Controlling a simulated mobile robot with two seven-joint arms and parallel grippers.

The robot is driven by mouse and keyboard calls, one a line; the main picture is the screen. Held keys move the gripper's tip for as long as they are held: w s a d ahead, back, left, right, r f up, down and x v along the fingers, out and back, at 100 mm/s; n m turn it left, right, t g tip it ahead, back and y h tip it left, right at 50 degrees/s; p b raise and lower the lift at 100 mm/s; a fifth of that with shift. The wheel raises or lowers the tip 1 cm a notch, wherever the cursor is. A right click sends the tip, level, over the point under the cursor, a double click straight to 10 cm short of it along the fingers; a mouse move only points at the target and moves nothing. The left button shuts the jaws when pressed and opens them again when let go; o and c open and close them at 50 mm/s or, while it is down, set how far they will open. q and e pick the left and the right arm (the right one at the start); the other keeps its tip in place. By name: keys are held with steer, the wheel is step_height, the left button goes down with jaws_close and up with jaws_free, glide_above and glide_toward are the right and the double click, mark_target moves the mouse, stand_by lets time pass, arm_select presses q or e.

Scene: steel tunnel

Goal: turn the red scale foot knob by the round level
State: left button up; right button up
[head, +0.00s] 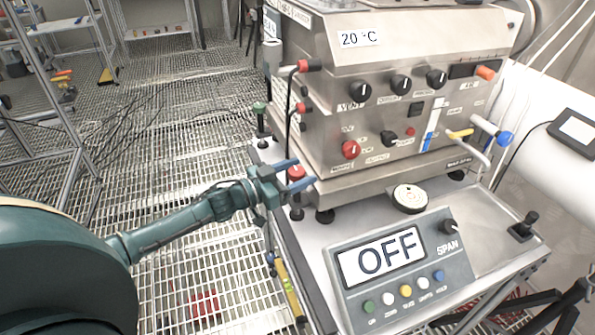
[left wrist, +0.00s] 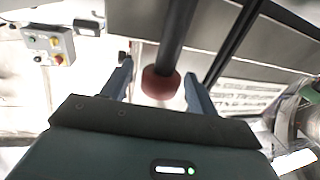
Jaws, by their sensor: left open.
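The red scale foot knob (head: 295,173) sits on a dark upright post at the near left corner of the scale. My left gripper (head: 302,177) is open, with its two blue fingers on either side of the knob. In the left wrist view the red knob (left wrist: 160,84) shows between the fingers (left wrist: 158,72), with a visible gap on each side. The round level (head: 410,198) is a pale disc on the scale's top, right of the knob and behind the display. Its bubble is too small to read. My right gripper is not in view.
The display box (head: 385,262) reads OFF. A steel machine (head: 390,110) with several knobs stands on the scale, close behind my gripper. A green foot knob (head: 260,108) stands farther back. A joystick (head: 525,224) is at the right. Grated floor is open at left.

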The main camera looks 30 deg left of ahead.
arm_select(q)
steer(key=shift+w+d, duration=0.1)
steer(key=shift+w, duration=0.05)
steer(key=c, duration=1)
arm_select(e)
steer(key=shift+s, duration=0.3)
arm_select(q)
steer(key=shift+m+g+h, duration=0.3)
steer(key=shift+h, duration=0.1)
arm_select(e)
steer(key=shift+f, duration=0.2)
